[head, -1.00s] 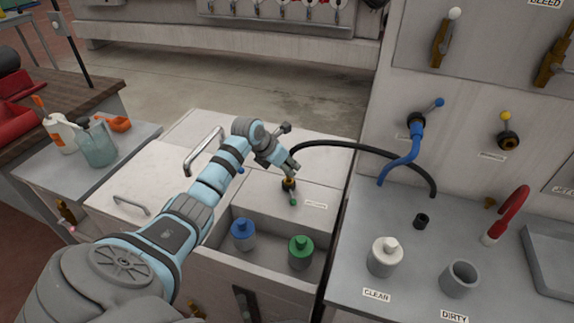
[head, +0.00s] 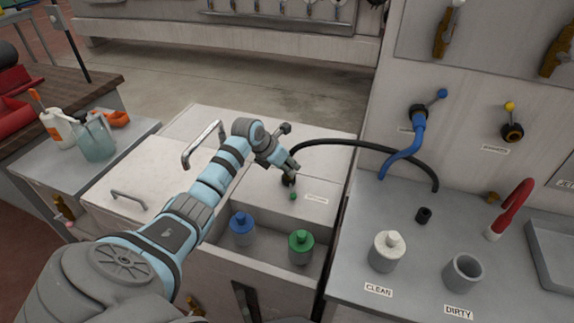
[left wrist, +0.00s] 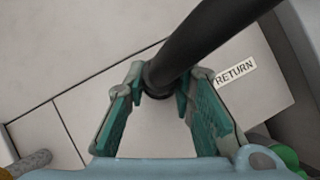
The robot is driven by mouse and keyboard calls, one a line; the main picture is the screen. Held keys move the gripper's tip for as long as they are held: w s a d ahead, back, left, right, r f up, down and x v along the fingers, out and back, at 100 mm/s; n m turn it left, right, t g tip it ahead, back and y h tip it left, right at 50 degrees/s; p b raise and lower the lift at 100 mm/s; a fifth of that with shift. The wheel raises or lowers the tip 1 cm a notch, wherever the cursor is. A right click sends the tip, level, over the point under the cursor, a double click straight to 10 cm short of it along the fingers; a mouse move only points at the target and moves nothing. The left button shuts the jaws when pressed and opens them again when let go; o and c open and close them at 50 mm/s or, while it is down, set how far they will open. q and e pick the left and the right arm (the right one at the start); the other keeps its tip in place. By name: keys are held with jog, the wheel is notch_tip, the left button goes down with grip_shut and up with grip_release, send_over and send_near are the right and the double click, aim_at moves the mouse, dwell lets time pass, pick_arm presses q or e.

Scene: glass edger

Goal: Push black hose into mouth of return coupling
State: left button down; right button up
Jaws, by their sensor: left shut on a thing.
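The black hose (head: 352,143) arcs from the grey bench at the right over to the white cabinet top. My left gripper (head: 290,169) is shut on the hose near its end, just above the spot by the RETURN label. In the left wrist view the hose (left wrist: 205,40) runs down between the fingertips of the gripper (left wrist: 160,88) to a dark ring-like end. The return coupling is hidden under the hose end and gripper, so I cannot tell how deep the hose sits in it. My right gripper is not in view.
An open drawer-like recess holds a blue-topped bottle (head: 242,228) and a green-topped bottle (head: 301,247). The RETURN label (left wrist: 236,70) lies flat beside the hose. A blue hose (head: 405,158), white bottle (head: 388,252) and grey cup (head: 463,272) are at the right.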

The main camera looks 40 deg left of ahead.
pick_arm(q)
jog(key=shift+s+f+b, duration=0.1)
jog(key=shift+f+b, duration=0.25)
jog(key=shift+f, duration=0.15)
jog(key=c, duration=1.3)
grip_release()
jog(key=shift+s+a+r, duration=0.1)
jog(key=shift+r, duration=0.2)
jog(key=d+v, duration=0.1)
jog(key=v, duration=1)
jog(key=shift+a, duration=0.45)
jog(key=shift+s+r, duration=0.1)
